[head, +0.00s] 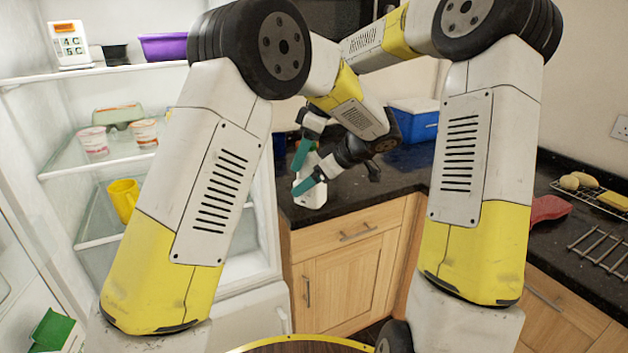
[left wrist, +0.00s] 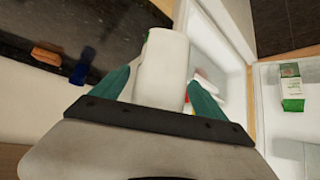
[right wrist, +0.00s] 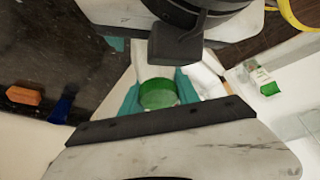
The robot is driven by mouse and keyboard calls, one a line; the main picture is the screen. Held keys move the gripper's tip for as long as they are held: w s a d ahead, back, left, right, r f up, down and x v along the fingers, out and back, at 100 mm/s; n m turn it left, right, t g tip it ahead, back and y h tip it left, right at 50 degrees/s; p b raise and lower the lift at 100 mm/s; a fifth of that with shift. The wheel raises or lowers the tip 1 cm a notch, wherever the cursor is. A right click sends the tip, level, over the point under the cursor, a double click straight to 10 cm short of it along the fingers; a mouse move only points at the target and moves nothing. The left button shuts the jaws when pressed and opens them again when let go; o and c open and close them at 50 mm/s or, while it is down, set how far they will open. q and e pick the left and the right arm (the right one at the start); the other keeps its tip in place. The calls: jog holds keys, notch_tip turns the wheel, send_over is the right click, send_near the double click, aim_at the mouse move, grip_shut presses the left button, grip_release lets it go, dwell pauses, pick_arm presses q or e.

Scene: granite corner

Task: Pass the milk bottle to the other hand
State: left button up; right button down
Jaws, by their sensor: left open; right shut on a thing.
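The white milk bottle (head: 311,195) is in front of the corner counter in the head view, partly hidden by gripper parts. My right gripper (head: 307,172) is shut on it. In the right wrist view, its green cap (right wrist: 158,93) shows between the teal fingers of my right gripper (right wrist: 160,88). In the left wrist view, the white bottle body (left wrist: 162,65) stands between the teal fingers of my left gripper (left wrist: 158,88), which is open around it. Whether those fingers touch it I cannot tell. In the head view I cannot clearly pick out my left gripper.
An open fridge (head: 285,240) stands left, with a yellow mug (head: 122,200) and several cups on its shelves. The dark counter (head: 370,196) holds a blue box (head: 413,120) at the back. A red object (head: 549,207) and wire rack (head: 600,243) lie right.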

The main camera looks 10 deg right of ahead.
pick_arm(q)
grip_shut()
pick_arm(e)
jog(key=c, duration=0.8)
grip_release()
jog(key=shift+r, duration=0.1)
